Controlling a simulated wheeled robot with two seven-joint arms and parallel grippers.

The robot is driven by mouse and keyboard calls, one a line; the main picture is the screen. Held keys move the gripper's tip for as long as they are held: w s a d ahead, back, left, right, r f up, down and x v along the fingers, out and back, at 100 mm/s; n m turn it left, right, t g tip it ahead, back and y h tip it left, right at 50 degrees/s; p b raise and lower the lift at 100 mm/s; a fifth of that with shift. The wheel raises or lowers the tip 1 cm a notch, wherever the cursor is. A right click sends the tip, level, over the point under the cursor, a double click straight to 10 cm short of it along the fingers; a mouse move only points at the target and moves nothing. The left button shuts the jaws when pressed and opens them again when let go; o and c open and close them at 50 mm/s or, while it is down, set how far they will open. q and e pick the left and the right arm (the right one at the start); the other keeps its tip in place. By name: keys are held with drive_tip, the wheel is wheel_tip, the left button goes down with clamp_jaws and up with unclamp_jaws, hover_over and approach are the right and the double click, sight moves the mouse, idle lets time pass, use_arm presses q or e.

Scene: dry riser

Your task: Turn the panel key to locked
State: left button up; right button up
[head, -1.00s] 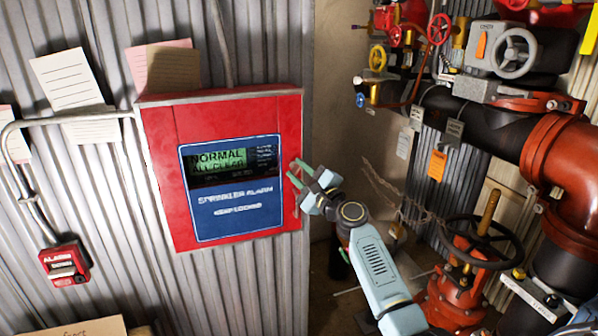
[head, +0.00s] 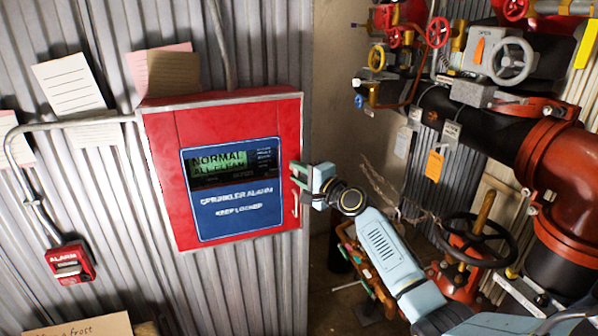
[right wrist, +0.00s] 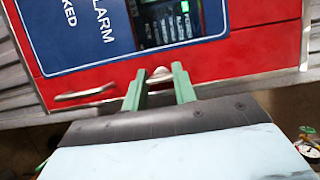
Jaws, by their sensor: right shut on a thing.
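The red sprinkler alarm panel (head: 220,110) hangs on the corrugated wall. Its blue face reads "KEEP LOCKED" and its green display (head: 222,160) reads "NORMAL ALL CLEAR". My right gripper (head: 297,172) is at the panel's right edge. In the right wrist view its green fingers (right wrist: 158,78) stand on both sides of the small silver panel key (right wrist: 160,73), shut on it. The key's turn position cannot be made out. In the head view the gripper hides the key. My left gripper is not in view.
A silver handle (right wrist: 86,93) sits on the panel's edge beside the key. A red alarm box (head: 70,263) is low on the left wall. Red and black pipes (head: 490,130) and a black handwheel valve (head: 478,240) stand at the right, near my right arm.

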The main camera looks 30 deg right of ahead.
idle(0.4)
drive_tip(key=o, duration=1)
drive_tip(key=s+d, duration=0.2)
drive_tip(key=s, duration=1.1)
drive_tip(key=shift+s, duration=0.1)
